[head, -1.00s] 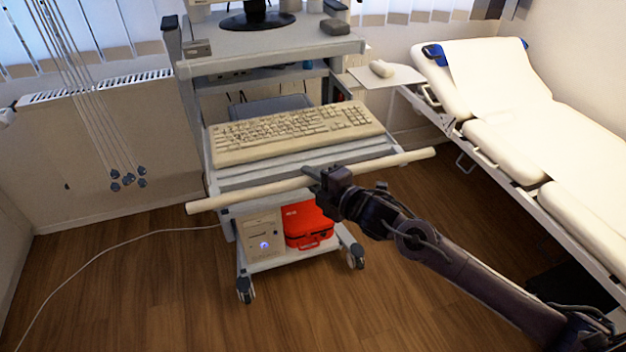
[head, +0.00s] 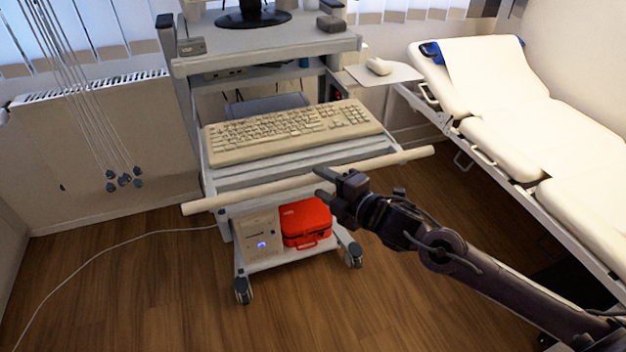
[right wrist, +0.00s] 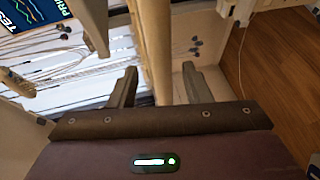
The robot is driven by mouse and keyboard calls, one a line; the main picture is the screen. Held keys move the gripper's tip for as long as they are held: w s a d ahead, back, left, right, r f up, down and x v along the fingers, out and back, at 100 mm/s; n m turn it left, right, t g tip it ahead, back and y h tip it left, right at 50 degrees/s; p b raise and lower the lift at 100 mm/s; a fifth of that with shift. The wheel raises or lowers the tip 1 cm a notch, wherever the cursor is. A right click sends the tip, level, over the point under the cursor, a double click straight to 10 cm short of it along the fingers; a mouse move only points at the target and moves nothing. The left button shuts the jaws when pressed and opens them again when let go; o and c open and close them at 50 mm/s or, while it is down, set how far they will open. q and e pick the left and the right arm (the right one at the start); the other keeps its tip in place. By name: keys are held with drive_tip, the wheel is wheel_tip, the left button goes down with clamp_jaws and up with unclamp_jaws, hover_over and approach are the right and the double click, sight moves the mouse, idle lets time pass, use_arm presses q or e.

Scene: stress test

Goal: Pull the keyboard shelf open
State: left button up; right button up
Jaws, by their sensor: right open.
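The keyboard shelf (head: 290,170) stands out in front of the cart, with a beige keyboard (head: 290,131) on it. A long pale bar (head: 250,194) runs across its front edge. My right gripper (head: 319,182) is open at the middle of this bar, its arm coming in from the right. In the right wrist view the bar (right wrist: 152,50) passes between the two spread fingers of the gripper (right wrist: 159,77), with gaps on both sides. How deep it sits between them is hard to tell. My left gripper is not in view.
Below the shelf are a white computer (head: 262,240) and a red case (head: 306,223) on the cart's base. A monitor stand (head: 253,16) is on top. A padded couch (head: 520,130) stands at the right. The wooden floor (head: 150,290) in front is clear except for a cable.

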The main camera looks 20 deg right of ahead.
drive_tip(key=shift+v, duration=1.45)
